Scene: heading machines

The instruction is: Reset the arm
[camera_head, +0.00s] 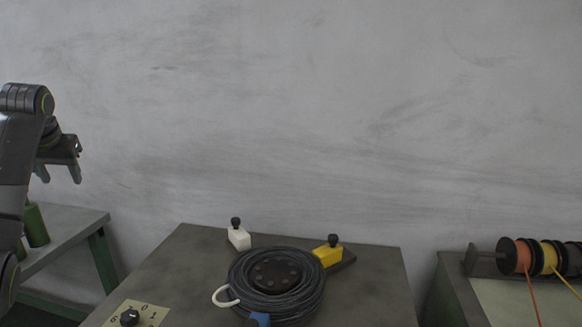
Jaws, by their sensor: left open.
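My left gripper (60,172) is at the left edge of the head view, on the end of my dark left arm. Its two fingers point down and stand apart, with nothing between them. It hangs in the air above and in front of a green-legged table. My right gripper is not in view.
A dark table (190,262) in the middle bears a black cable coil (312,289), a white block (239,238), a yellow block (327,256) and a dial plate (150,316). A side table (66,222) holds a green cylinder (36,226). Wire spools (523,256) stand right. A grey wall is behind.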

